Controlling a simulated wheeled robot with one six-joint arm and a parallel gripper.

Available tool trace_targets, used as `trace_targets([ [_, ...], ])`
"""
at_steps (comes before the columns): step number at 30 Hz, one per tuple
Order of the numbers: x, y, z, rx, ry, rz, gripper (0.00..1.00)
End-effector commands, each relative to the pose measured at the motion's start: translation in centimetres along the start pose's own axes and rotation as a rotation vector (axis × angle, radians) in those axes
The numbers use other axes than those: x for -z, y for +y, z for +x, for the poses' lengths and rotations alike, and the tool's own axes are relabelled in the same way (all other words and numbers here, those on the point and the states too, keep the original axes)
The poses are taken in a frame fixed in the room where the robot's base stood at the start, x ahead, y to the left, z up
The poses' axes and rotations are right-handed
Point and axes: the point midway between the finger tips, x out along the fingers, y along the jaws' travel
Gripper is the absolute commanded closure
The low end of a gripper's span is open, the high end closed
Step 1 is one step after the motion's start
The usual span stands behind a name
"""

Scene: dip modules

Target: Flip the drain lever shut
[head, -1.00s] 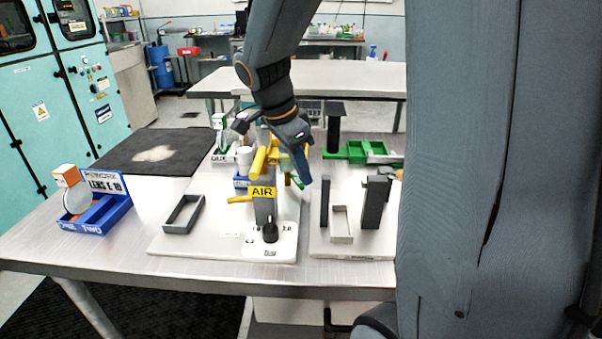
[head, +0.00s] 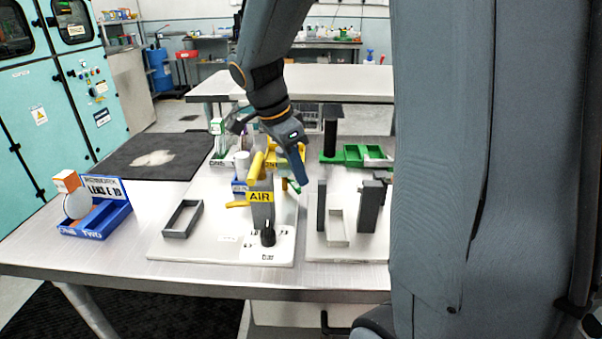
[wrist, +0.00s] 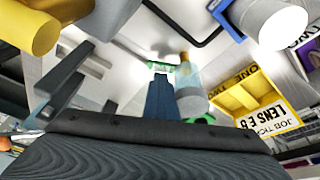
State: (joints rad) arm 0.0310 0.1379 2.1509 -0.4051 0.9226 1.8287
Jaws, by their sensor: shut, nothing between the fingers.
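The grey AIR post (head: 262,212) stands on a white board, with a yellow handle (head: 238,204) at its left and a yellow cylinder (head: 257,165) on top. A small green lever (head: 289,184), which looks like the drain lever, shows just right of the post. My gripper (head: 304,184) is shut and empty, pointing down just right of the green lever. In the wrist view my shut fingers (wrist: 160,82) end close to a green piece (wrist: 160,66) beside a clear bowl (wrist: 188,78). I cannot tell whether they touch, or the lever's exact position.
A black knob (head: 268,234) stands in front of the post. Dark uprights (head: 370,206) and a small light frame (head: 338,228) are on the right board. A dark open frame (head: 182,219) lies left. A yellow bin (wrist: 240,95) and a white cup (wrist: 275,22) are near my fingers.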

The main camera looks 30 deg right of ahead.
Motion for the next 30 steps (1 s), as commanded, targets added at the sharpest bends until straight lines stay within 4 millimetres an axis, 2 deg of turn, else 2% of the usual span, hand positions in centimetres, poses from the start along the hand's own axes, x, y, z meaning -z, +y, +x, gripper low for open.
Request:
trace_targets([
  [1,0.2,-1.2,-1.8,0.039,-0.002,0.003,1.00],
  [12,0.7,-0.6,-6.3,0.027,-0.002,0.014,1.00],
  [17,0.7,-0.5,-7.0,0.019,-0.002,0.015,1.00],
  [30,0.7,-0.2,-6.8,0.011,-0.001,0.016,1.00],
])
